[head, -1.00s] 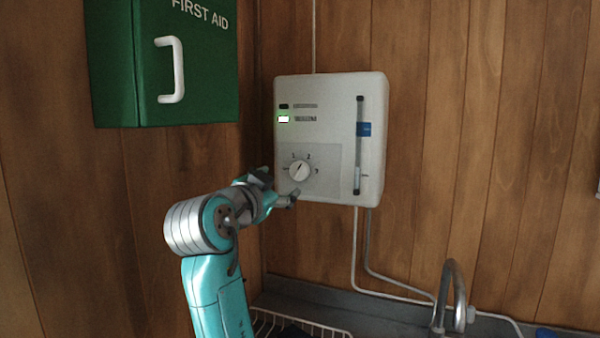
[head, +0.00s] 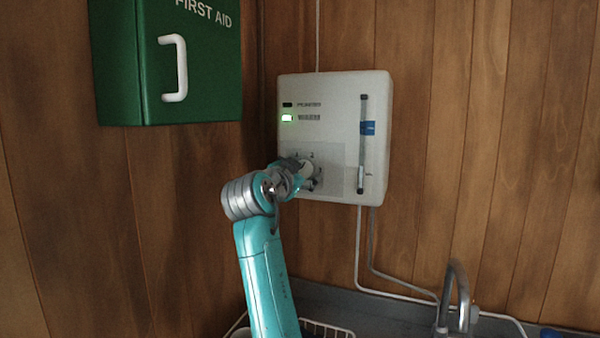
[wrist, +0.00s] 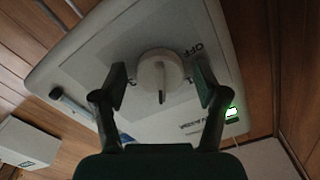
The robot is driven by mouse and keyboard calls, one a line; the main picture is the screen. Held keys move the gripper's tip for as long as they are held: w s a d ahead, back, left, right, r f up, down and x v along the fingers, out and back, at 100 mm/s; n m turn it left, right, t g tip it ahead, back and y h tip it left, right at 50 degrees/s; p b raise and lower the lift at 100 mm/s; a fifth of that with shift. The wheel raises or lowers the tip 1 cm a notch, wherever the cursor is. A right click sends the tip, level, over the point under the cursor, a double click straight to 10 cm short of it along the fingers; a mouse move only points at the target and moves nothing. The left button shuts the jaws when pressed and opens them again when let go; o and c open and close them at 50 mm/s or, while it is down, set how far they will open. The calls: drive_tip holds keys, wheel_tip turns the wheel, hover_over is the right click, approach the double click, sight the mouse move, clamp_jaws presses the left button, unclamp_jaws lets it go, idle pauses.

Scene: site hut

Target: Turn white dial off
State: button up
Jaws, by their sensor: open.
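The white dial (wrist: 160,76) is a round knob on the front of a white wall unit (head: 345,95). In the wrist view it sits between the two dark fingers of my gripper (wrist: 160,95), with a gap on each side. My gripper is open. The word OFF is printed on the panel beside the dial in the wrist view. A dark pointer line on the dial points down in that view, away from OFF. In the head view my gripper (head: 305,176) is at the dial and hides most of it. A small light (head: 287,118) on the unit glows green.
A blue-marked slider gauge (head: 362,145) is on the unit's right side. A green first aid box (head: 190,80) hangs at upper left. Below are a tap (head: 458,290), a wire rack (head: 325,328) and pipes (head: 358,250) along the wooden wall.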

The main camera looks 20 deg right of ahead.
drive_tip(key=c, duration=1.1)
drive_tip(key=shift+c, duration=0.2)
drive_tip(key=shift+n, duration=0.3)
drive_tip(key=n, duration=1.1)
drive_tip(key=shift+n, duration=0.4)
drive_tip(key=n, duration=0.5)
drive_tip(key=shift+n, duration=0.3)
drive_tip(key=n, duration=0.5)
drive_tip(key=shift+n, duration=0.4)
